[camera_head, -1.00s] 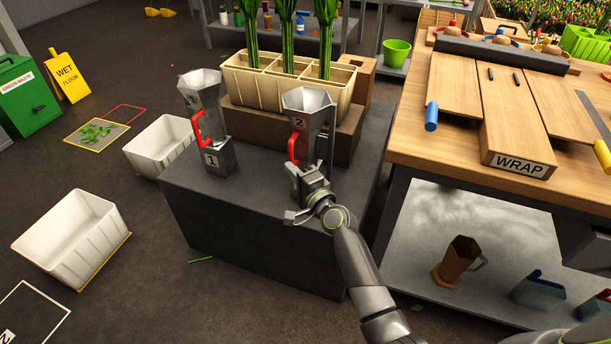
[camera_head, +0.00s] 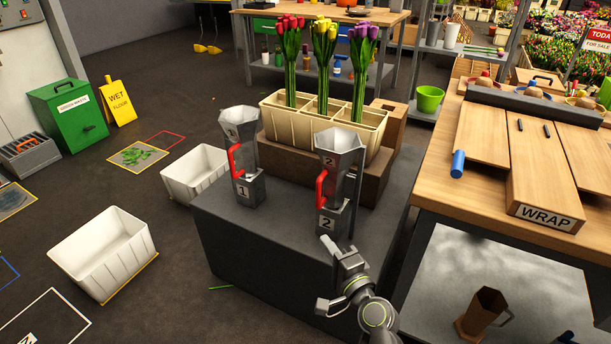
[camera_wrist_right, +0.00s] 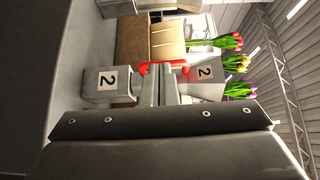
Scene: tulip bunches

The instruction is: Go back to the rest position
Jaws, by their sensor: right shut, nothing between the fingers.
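My right gripper (camera_head: 331,248) is shut and empty, at the front edge of the dark grey stand (camera_head: 270,240). It is just in front of grey metal vase 2 (camera_head: 340,160), apart from its red handle (camera_head: 321,190). In the right wrist view the closed fingers (camera_wrist_right: 160,82) point toward vase 2 (camera_wrist_right: 205,85) and its numbered base block (camera_wrist_right: 108,82). Vase 1 (camera_head: 240,140) stands upright to the left, with its own red handle. Both vases stand at their numbered blocks. My left gripper is not in view.
A cream divided crate (camera_head: 280,117) with red, yellow and purple tulips stands on a brown block behind. The wooden WRAP table (camera_head: 480,195) is close on the right. White bins (camera_head: 100,250) stand on the floor at left. Open floor lies in front of the stand.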

